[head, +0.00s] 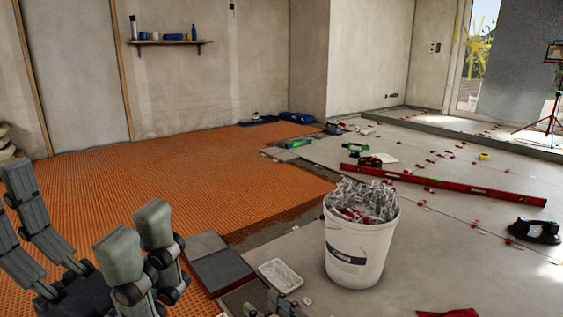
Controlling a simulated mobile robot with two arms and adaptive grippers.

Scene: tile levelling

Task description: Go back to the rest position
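My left gripper (78,212) is at the lower left, above the orange mat (190,175). Its grey fingers stand apart with nothing between them, so it is open. At the bottom edge a few grey parts, which look like the top of my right gripper (275,304), show beside a small white tray (281,275). Most of it is cut off by the frame, and its fingers cannot be judged. Neither gripper touches the white bucket (358,250).
The bucket holds many clear clips. A long red level (445,186) lies on the grey tiles among red wedges. Dark grey blocks (220,268) lie left of the tray. A black knee pad (535,231) lies at right. A tripod lamp (552,90) stands at the back right.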

